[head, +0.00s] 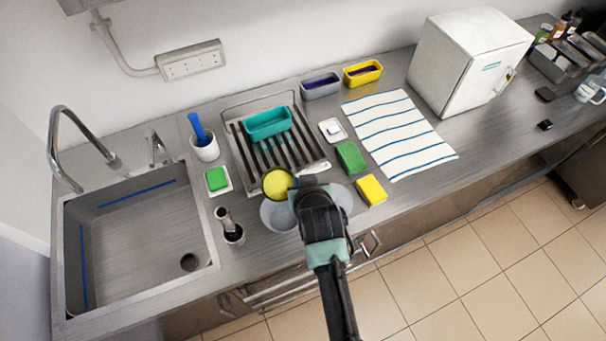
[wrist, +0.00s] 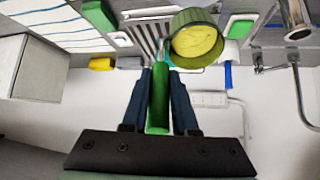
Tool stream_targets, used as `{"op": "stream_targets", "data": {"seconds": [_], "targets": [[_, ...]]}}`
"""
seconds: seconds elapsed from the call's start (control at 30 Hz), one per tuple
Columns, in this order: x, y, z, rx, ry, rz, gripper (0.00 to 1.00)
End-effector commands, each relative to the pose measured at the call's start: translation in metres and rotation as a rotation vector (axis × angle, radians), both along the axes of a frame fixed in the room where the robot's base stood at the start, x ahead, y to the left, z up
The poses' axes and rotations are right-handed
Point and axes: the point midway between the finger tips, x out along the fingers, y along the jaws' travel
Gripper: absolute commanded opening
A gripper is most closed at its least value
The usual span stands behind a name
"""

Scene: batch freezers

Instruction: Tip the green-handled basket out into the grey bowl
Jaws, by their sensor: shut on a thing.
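My gripper (wrist: 160,75) is shut on that handle; in the head view my gripper (head: 298,184) is just right of the basket. A grey bowl (head: 278,218) stands on the counter below and in front of the basket. Grey rim also shows right of my wrist (head: 343,198); my arm hides whether it is the same bowl.
Behind is a drying rack (head: 240,150) with a teal tub (head: 268,123). A green sponge (head: 351,158) and yellow sponge (head: 371,190) lie right. The striped towel (head: 398,130) lies flat.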

Motion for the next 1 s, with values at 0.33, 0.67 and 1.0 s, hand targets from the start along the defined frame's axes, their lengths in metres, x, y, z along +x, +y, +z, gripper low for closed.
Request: {"op": "stream_targets", "data": {"seconds": [0.33, 0.67, 1.0], "targets": [[-0.004, -0.002, 0.000, 0.008, -0.084, -0.009, 0.00], [-0.013, -0.003, -0.018, 0.010, -0.221, -0.006, 0.00], [-0.022, -0.002, -0.037, 0.021, -0.362, -0.005, 0.00]]}}
